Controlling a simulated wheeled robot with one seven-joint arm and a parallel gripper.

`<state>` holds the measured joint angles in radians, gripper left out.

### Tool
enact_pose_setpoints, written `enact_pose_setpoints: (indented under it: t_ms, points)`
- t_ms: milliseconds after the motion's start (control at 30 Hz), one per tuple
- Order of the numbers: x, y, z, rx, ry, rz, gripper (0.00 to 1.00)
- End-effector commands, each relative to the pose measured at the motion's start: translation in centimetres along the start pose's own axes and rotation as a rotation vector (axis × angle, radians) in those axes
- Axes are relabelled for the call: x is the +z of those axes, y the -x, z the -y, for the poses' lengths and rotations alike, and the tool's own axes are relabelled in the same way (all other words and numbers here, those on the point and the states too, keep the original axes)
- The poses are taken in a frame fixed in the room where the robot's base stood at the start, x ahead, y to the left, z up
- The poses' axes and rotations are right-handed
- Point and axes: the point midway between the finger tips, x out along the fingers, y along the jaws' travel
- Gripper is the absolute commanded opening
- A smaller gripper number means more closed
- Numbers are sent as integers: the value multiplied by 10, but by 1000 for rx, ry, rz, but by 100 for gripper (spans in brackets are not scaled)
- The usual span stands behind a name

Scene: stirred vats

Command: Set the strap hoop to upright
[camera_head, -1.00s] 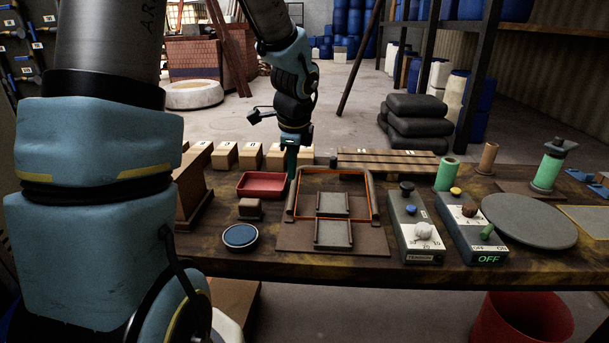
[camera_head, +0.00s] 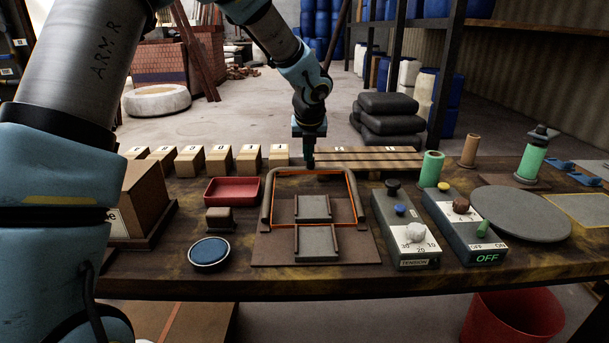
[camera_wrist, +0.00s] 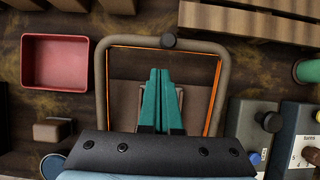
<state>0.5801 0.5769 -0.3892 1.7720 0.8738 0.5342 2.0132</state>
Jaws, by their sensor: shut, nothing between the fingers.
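The strap hoop (camera_head: 268,198) is a brown tubular frame with an orange strap along its inside. It leans low and away from me over a brown base plate (camera_head: 350,250) with two grey plates on it, and is not upright. My gripper (camera_head: 309,165) is shut and empty, pointing down by the far bar. In the wrist view its teal fingertips (camera_wrist: 160,73) appear inside the hoop's outline; I cannot tell whether they touch it.
A red tray (camera_head: 232,191), a small brown block (camera_head: 220,219) and a blue round pad (camera_head: 209,252) lie left of the hoop. Grey control boxes (camera_head: 408,235) stand close on the right. A slatted wooden rack (camera_head: 375,160) and several wooden blocks line the back.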

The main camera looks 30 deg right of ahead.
Motion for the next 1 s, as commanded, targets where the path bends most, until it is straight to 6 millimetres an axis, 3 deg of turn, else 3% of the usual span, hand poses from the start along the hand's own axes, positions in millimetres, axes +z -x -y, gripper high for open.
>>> enact_pose_setpoints:
  t_ms: [167,700,1000]
  points:
    - [0,-8,0,1,3,-2,0]
    - [-1,-91,0,1,4,-2,0]
    - [0,-100,-1,1,3,0,0]
